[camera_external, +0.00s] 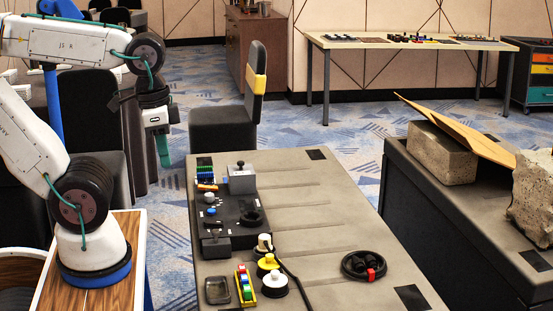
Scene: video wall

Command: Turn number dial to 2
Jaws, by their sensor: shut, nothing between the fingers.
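My gripper (163,158) hangs from the arm at the left, pointing down with greenish fingers together and nothing held. It is in the air, left of the grey table's far left corner and apart from everything on it. A dark control panel (229,228) lies along the table's left side. It carries small knobs, a blue button (211,211) and a dark round dial-like part (251,218). No numbers can be read at this size, so I cannot tell which part is the number dial or where it points.
A black chair (226,120) stands behind. The table's middle is mostly clear.

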